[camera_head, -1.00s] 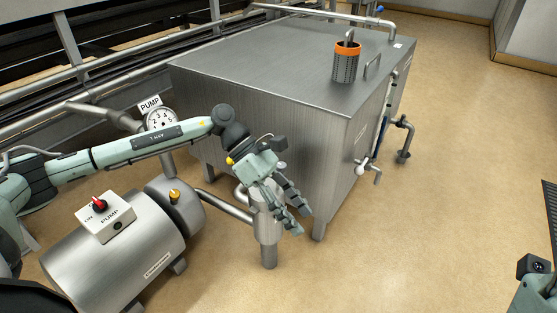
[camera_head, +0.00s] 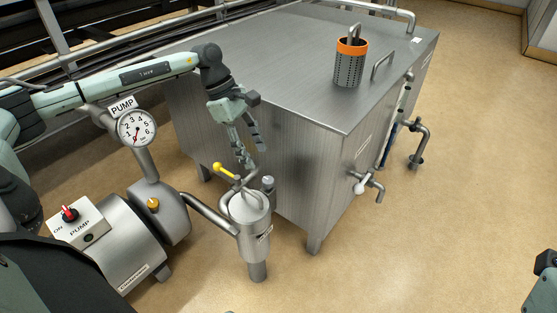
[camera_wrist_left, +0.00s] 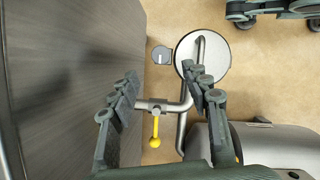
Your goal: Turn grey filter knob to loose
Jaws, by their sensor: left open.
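The grey filter knob (camera_head: 268,184) sits beside the steel filter canister (camera_head: 262,222), between it and the big steel tank. In the left wrist view the knob (camera_wrist_left: 161,55) is a small grey disc with a pale line, next to the round canister lid (camera_wrist_left: 218,58). My left gripper (camera_head: 252,157) is open and empty, pointing down above and slightly left of the knob, apart from it. In the left wrist view the knob appears beyond the gap between the fingers. Only part of my right gripper's housing (camera_head: 543,285) shows at the lower right edge; its fingers are not visible there.
The tank (camera_head: 290,165) stands close behind, with an orange-rimmed basket (camera_head: 350,63) on top. The pump (camera_head: 115,235) and gauge (camera_head: 137,128) are at left.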

